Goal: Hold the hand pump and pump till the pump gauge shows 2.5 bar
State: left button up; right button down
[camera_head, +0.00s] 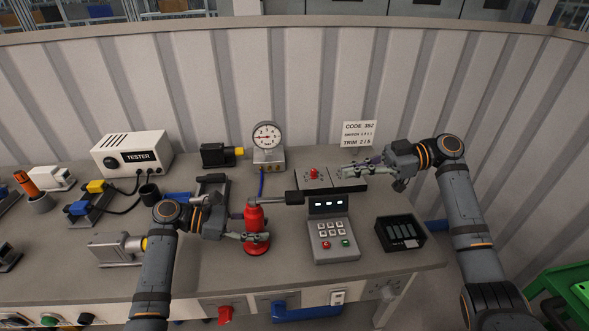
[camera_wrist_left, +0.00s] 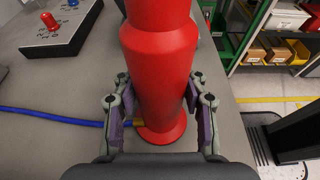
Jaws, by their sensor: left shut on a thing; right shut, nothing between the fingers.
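The red hand pump (camera_head: 256,219) stands upright on the bench, its dark lever handle (camera_head: 287,198) reaching out to the right. My left gripper (camera_head: 252,237) is shut around the pump's lower body; the left wrist view shows the red body (camera_wrist_left: 162,68) between the two fingers. The round white pump gauge (camera_head: 266,137) stands behind the pump; its scale is too small to read surely. A blue hose (camera_head: 262,184) runs between them. My right gripper (camera_head: 347,169) is shut and empty, at the black switch box, to the right of the handle and apart from it.
A switch box with a red knob (camera_head: 314,173) lies by my right gripper. A keypad console (camera_head: 332,238) stands right of the pump, with a black tray (camera_head: 400,233) beyond. The tester (camera_head: 132,153) and several connectors fill the left side. A sign (camera_head: 359,134) is at the wall.

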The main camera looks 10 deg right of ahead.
jog(key=shift+s+a+r, duration=0.15)
jog(key=shift+r, duration=0.75)
jog(key=shift+a, duration=0.1)
send_near(276, 199)
notch_tip(276, 199, up, 5)
jog(key=a, duration=0.2)
jog(key=f, duration=0.4)
jog(key=shift+a, duration=0.35)
jog(key=shift+f, duration=0.1)
